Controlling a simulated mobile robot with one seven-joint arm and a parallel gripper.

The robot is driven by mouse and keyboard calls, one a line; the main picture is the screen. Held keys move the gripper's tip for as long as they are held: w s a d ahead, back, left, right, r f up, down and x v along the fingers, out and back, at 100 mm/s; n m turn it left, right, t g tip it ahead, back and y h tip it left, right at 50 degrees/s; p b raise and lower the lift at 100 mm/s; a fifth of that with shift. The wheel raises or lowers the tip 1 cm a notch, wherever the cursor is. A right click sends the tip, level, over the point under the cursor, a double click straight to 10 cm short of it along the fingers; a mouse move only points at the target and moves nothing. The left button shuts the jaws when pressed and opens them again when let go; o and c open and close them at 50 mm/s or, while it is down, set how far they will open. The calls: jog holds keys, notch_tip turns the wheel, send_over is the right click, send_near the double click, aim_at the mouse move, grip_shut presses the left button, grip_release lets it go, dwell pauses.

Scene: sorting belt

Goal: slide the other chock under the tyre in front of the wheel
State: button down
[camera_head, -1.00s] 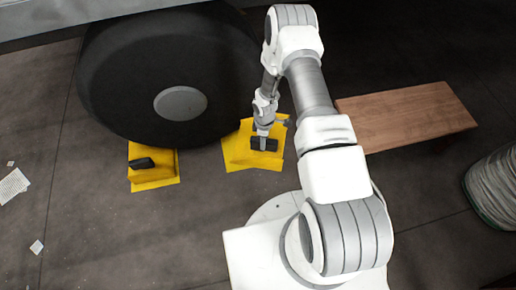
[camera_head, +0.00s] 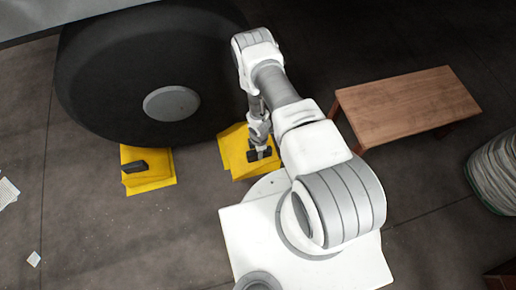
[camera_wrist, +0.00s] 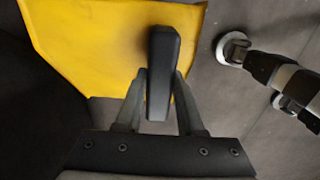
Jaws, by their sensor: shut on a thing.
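The large black tyre (camera_head: 100,75) with its grey hub (camera_head: 171,103) fills the upper left of the head view. One yellow chock (camera_head: 149,182) with a black handle sits by the tyre's lower edge. The other yellow chock (camera_head: 233,147) is to its right, close to the tyre's lower right side; I cannot tell whether it touches the tyre or the floor. My gripper (camera_head: 259,155) is shut on this chock's black handle. In the wrist view, the fingers of my gripper (camera_wrist: 158,85) close on the handle (camera_wrist: 163,60), with the yellow plate (camera_wrist: 95,45) behind it.
A wooden bench (camera_head: 405,105) stands to the right of my arm. A pale coiled drum (camera_head: 497,172) is at the right edge. White papers (camera_head: 7,192) lie on the floor at left. The floor below the first chock is clear.

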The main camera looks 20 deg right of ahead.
aim_at(247, 132)
jog(key=shift+f+b, duration=3.15)
jog(key=shift+f, duration=1.45)
jog(key=shift+w, duration=7.05)
jog(key=shift+a+f, duration=0.15)
jog(key=shift+a, duration=0.55)
jog(key=shift+f, duration=0.3)
jog(key=shift+c, duration=2.4)
grip_release()
jog(key=shift+o, duration=0.2)
jog(key=shift+s+f, duration=0.1)
